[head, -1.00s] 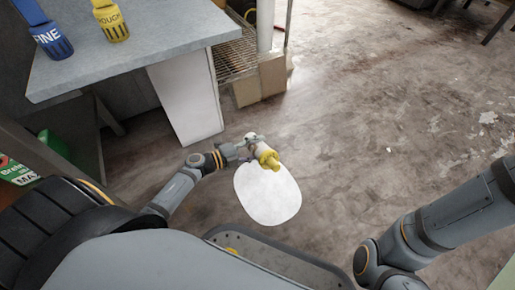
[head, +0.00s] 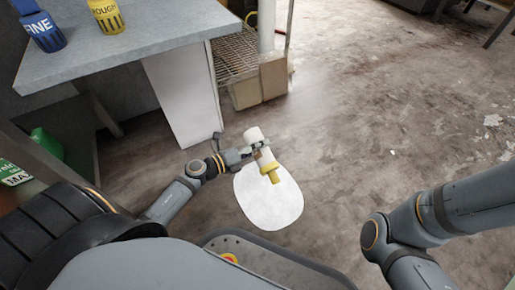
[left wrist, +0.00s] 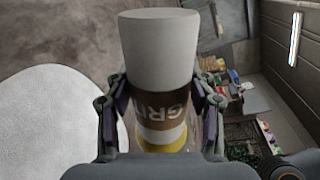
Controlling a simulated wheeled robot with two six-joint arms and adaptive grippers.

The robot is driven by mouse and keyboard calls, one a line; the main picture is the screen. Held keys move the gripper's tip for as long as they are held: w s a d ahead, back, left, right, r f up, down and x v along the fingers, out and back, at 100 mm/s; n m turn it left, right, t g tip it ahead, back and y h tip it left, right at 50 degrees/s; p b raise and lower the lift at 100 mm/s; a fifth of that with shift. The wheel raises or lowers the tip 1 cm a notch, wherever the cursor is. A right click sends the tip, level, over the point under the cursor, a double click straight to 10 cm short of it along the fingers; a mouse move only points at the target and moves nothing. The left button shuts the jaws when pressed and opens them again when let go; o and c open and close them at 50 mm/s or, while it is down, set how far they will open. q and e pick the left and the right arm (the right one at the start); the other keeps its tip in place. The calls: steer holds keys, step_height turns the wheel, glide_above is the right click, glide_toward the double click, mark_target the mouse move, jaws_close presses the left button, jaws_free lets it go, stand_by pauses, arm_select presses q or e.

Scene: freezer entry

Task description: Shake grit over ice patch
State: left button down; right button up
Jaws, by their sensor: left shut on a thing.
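The grit shaker (head: 253,137) is white with a brown label and a yellow cap. My left gripper (head: 258,150) is shut on it and holds it tilted, cap end down, over the upper part of the ice patch (head: 268,208). In the left wrist view the shaker (left wrist: 158,55) stands between both fingers, its label partly reading "GRI". The white, rounded ice patch lies on the floor and also fills the left of the left wrist view (left wrist: 50,120). No falling grit can be made out. My right arm shows at the right, but its gripper is outside the view.
A grey counter (head: 130,50) at upper left carries a blue "FINE" container (head: 44,32) and a yellow "ROUGH" one (head: 106,15). Cardboard boxes (head: 260,84) stand by a wire rack. A green object (head: 46,142) is at far left. Floor right of the patch is clear.

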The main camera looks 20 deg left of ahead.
arm_select(q)
steer(key=r+m, duration=0.1)
steer(key=s+d+m, duration=0.1)
steer(key=r+m, duration=0.1)
steer(key=m, duration=0.1)
steer(key=shift+s+d+r+t+y, duration=0.15)
steer(key=shift+d+r+t+y, duration=0.15)
steer(key=shift+d+t, duration=0.1)
stand_by(3.0)
